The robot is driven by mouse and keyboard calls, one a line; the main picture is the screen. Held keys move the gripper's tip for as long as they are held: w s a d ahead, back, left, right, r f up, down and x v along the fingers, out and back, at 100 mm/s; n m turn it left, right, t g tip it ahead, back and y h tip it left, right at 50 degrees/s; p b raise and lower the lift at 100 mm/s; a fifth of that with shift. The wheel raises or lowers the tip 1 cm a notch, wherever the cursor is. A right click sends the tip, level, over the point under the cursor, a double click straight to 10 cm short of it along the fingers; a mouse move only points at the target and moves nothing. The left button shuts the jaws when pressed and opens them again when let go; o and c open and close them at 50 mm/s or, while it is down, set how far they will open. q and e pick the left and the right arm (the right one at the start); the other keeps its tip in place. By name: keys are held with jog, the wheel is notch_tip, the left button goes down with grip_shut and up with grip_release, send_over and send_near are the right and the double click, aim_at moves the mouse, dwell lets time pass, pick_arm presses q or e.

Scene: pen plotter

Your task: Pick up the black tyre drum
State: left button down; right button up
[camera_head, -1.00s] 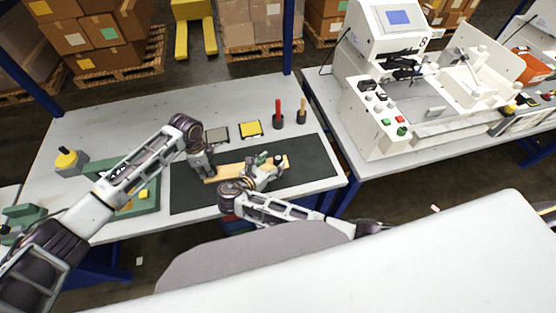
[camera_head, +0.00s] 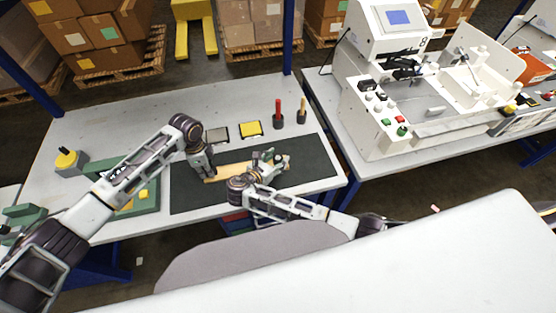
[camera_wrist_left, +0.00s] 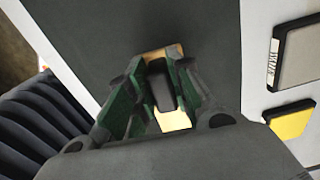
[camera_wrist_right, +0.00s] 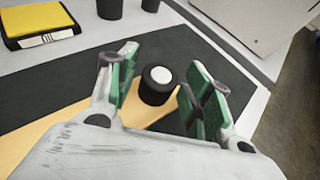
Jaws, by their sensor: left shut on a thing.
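The black tyre drum (camera_wrist_right: 157,86), a short black cylinder with a white top, stands upright at the end of a wooden board (camera_wrist_right: 40,136). My right gripper (camera_wrist_right: 172,72) is open, its green-padded fingers on either side of the drum with visible gaps; it also shows in the head view (camera_head: 276,162). My left gripper (camera_head: 208,175) is at the other end of the board (camera_head: 232,170). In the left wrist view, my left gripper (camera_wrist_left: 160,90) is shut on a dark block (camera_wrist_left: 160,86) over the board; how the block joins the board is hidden.
The board lies on a dark mat (camera_head: 310,165) on the grey table. Behind are a grey pad (camera_head: 217,134), a yellow pad (camera_head: 250,128) and two cups holding a red tool (camera_head: 278,108) and a yellow-handled tool (camera_head: 302,108). A green fixture (camera_head: 146,198) stands left. The mat's right part is clear.

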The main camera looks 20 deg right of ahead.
aim_at(276, 160)
jog(key=c, duration=0.6)
jog(key=shift+r, duration=0.1)
jog(key=shift+c, duration=0.2)
notch_tip(276, 160, up, 10)
dwell(0.4)
dwell(0.3)
pick_arm(q)
jog(key=c, duration=1.2)
grip_release()
notch_tip(276, 160, up, 12)
